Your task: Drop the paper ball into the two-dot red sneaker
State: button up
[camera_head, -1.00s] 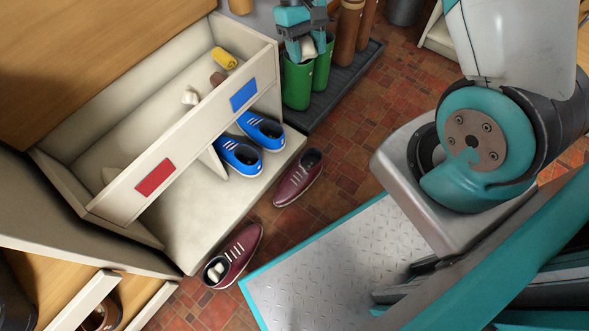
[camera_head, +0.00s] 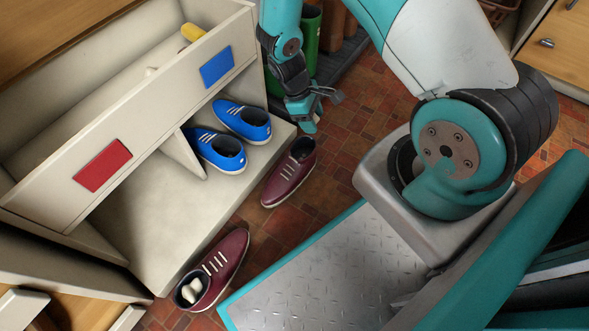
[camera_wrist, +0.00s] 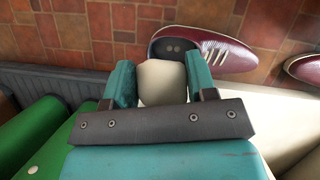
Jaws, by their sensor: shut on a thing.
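My gripper (camera_wrist: 160,76) is shut on the white paper ball (camera_wrist: 161,84), with one teal finger on each side of it. In the head view my gripper (camera_head: 302,118) hangs low, just beyond the heel of the two-dot red sneaker (camera_head: 284,180); the ball cannot be made out there. In the wrist view this sneaker (camera_wrist: 225,52) lies just beyond the ball, two dots showing inside its opening. The ball overlaps the near edge of the opening in that picture. The other dark red sneaker (camera_head: 224,262) lies nearer, with whitish pieces inside; its tip (camera_wrist: 305,68) shows at right.
Green boots (camera_wrist: 40,140) stand on a dark tray (camera_wrist: 50,78). Brick floor (camera_head: 345,135) is open right of the sneaker.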

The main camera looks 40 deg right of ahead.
notch_tip(320, 180, down, 6)
jog(key=b, duration=0.6)
jog(key=shift+r, duration=0.1)
jog(key=o, duration=1)
jog(key=shift+r, duration=0.1)
jog(key=p+v, duration=0.9)
jog(key=v, duration=0.8)
jog(key=shift+w+r+p, duration=0.1)
jog(key=shift+r+p, duration=0.05)
jog(key=shift+p, duration=0.25)
